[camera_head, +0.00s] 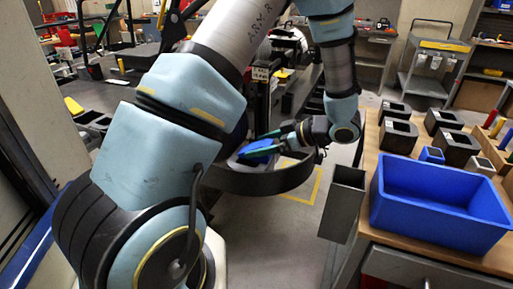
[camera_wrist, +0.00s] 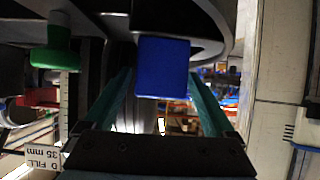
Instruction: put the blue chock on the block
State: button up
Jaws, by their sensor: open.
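My gripper (camera_head: 262,144) reaches left from the end of my arm, its green fingers apart around a blue thing (camera_head: 257,151) in the middle of the head view, which looks like the blue chock. In the wrist view, a blue square face of the chock (camera_wrist: 163,65) shows between the fingertips of my gripper (camera_wrist: 162,85). Whether the fingers touch it is unclear. I cannot tell which thing is the block.
A dark curved band (camera_head: 262,183) runs in front of my gripper. On the right, a wooden bench (camera_head: 375,150) carries a blue bin (camera_head: 440,205), several black hollow blocks (camera_head: 398,136), a small blue cube (camera_head: 432,155) and a grey cube (camera_head: 481,166). A grey square tube (camera_head: 342,205) stands at the bench edge.

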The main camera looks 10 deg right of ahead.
jog(key=b+v, duration=0.1)
jog(key=v, duration=0.9)
jog(key=shift+d+b, duration=0.2)
jog(key=shift+b, duration=0.2)
